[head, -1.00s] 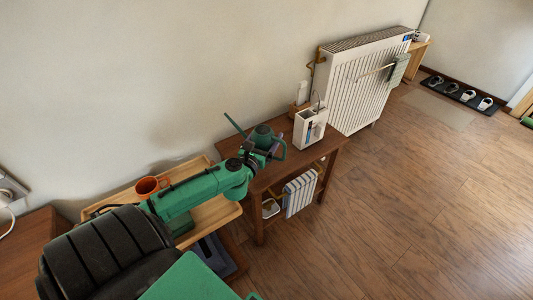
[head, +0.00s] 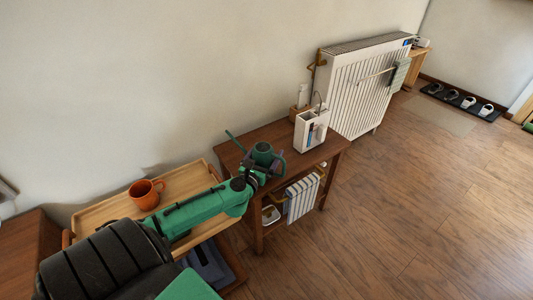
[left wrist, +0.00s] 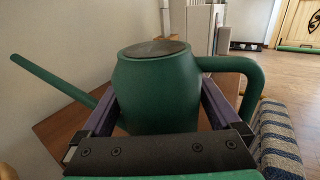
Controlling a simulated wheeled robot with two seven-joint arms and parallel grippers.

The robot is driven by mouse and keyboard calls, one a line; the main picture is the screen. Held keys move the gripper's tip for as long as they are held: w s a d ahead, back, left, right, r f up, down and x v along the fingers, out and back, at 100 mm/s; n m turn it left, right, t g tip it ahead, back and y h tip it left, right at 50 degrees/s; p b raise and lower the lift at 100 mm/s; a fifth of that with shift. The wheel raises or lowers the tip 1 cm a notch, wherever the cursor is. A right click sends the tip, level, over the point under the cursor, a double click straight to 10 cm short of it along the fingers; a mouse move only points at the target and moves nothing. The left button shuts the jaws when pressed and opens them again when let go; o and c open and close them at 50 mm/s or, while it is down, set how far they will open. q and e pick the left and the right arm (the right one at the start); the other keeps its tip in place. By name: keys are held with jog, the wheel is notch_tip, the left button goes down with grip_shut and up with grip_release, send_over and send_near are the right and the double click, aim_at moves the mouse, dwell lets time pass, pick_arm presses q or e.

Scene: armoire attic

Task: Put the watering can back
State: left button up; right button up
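The green watering can (head: 263,152) is upright over the left part of the brown side table (head: 285,137), its spout pointing up and left. My left gripper (head: 258,172) is around the can's body from the near side. In the left wrist view the watering can (left wrist: 158,95) fills the space between the two purple fingers of my left gripper (left wrist: 158,112), which look closed against its sides. Its handle is on the right there. The can's base is hidden, so I cannot tell whether it touches the tabletop. My right gripper is out of view.
A white box holder (head: 311,131) stands at the table's back right. A wooden tray (head: 95,212) with an orange mug (head: 145,194) is at the left, below my arm. A white radiator (head: 360,90) stands beyond. Striped cloth (head: 301,198) hangs under the table.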

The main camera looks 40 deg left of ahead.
pick_arm(q)
jog(key=shift+r, duration=0.1)
jog(key=p+v, duration=0.1)
jog(key=v, duration=1)
jog(key=shift+s+d, duration=0.1)
jog(key=shift+s, duration=0.25)
jog(key=shift+d+m+h, duration=0.3)
jog(key=shift+d+m, duration=0.05)
jog(key=shift+m, duration=0.15)
jog(key=d+f+m+g+h, duration=0.2)
jog(key=d+f+m+h, duration=0.25)
jog(key=d+m, duration=0.4)
jog(key=d+f+m+g+h, duration=0.2)
jog(key=d+f+m+h, duration=0.25)
jog(key=m, duration=0.75)
jog(key=s+f+m+g+y, duration=0.4)
jog(key=s+f+m+g, duration=0.7)
jog(key=m, duration=0.8)
jog(key=s+g, duration=0.1)
jog(key=s, duration=0.1)
jog(key=shift+s+d+f, duration=0.25)
jog(key=shift+s+f, duration=0.05)
jog(key=shift+s, duration=0.05)
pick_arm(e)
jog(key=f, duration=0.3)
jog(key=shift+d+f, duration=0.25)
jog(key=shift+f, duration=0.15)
